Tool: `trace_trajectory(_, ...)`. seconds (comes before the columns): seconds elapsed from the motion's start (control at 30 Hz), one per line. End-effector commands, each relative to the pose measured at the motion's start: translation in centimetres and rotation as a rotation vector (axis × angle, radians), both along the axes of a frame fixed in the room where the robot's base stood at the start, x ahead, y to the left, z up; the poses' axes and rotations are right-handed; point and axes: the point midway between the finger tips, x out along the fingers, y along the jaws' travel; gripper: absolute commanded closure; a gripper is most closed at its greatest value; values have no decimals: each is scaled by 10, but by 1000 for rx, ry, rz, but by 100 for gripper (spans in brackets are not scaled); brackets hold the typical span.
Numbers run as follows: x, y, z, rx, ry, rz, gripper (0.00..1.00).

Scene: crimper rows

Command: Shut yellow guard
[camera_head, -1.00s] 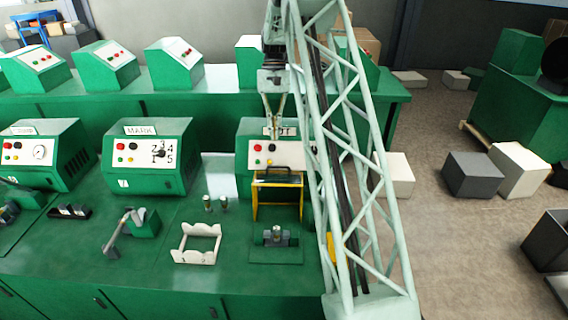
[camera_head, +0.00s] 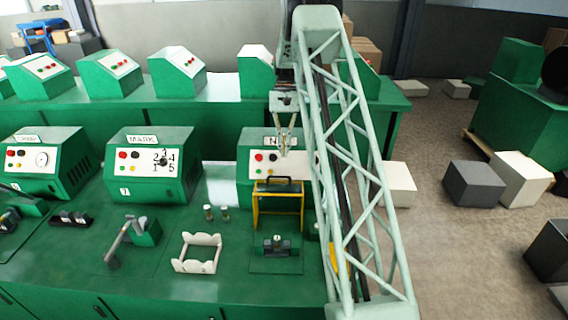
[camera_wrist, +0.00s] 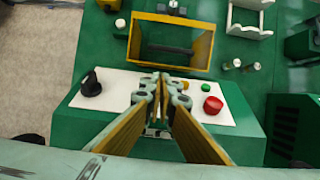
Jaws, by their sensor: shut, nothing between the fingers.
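The yellow guard (camera_head: 256,208) is a yellow frame with a dark top bar on the front of the right-hand green machine (camera_head: 247,170). In the wrist view the guard (camera_wrist: 134,42) stands out from the machine front, with a dark see-through panel between its yellow edges. My gripper (camera_head: 283,152) is in front of the machine's white control panel, above the guard. In the wrist view my gripper (camera_wrist: 160,82) is shut and empty over the panel, apart from the guard. A small fixture (camera_head: 277,244) sits on a green plate below the guard.
The white panel carries a black knob (camera_wrist: 91,86), a red button (camera_wrist: 213,105) and smaller buttons. Two small posts (camera_head: 208,212) and a white cradle (camera_head: 197,253) stand left of the guard.

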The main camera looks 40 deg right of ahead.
Motion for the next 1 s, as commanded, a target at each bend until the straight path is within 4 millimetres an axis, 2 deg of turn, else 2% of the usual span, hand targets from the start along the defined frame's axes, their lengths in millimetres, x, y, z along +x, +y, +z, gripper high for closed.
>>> trace_trajectory(0.27, -5, 5, -18, 1, 1, 0, 100)
trace_trajectory(0.8, -22, 22, -76, 1, 0, 1, 100)
trace_trajectory(1.0, -25, 25, -88, 0, 0, 1, 100)
